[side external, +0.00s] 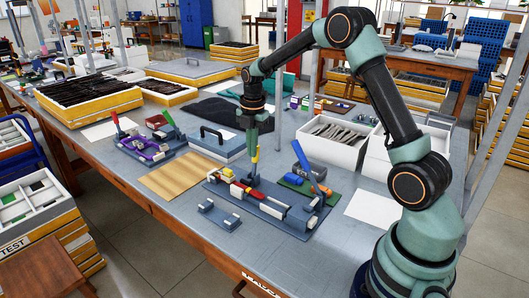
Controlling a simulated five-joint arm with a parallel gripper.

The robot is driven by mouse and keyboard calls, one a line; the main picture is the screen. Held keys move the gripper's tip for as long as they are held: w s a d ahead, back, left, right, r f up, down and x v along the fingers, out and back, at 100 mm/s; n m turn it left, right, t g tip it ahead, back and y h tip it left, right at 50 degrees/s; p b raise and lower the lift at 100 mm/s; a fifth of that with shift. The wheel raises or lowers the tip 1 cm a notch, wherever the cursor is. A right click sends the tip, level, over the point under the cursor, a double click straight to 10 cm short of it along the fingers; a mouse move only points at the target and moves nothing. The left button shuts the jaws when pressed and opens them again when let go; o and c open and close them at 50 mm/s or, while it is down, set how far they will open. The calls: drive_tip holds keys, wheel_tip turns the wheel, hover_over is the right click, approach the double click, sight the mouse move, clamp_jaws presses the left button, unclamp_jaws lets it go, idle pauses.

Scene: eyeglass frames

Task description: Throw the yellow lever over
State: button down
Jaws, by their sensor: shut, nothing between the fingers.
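A long grey fixture plate (297,226) lies on the bench in the middle of the side external view, with red and white blocks along it. My gripper (252,180) points straight down over the fixture, shut and empty. The lever's lower end and pivot are hidden or too small to make out.
A blue-handled tool (304,157) leans up just right of the fixture. A small grey bracket (219,215) lies in front, a wooden board (178,177) to the left. A grey case (217,142) stands behind. White bins (338,139) stand at the right.

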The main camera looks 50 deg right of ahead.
drive_tip(key=shift+d, duration=0.75)
drive_tip(key=d+f, duration=0.3)
drive_tip(key=d, duration=0.4)
drive_tip(key=shift+d+g, duration=0.15)
drive_tip(key=shift+g, duration=0.15)
idle(0.4)
idle(0.4)
drive_tip(key=s+d+r, duration=0.1)
drive_tip(key=d+r, duration=0.5)
drive_tip(key=r, duration=0.4)
drive_tip(key=shift+s, duration=0.15)
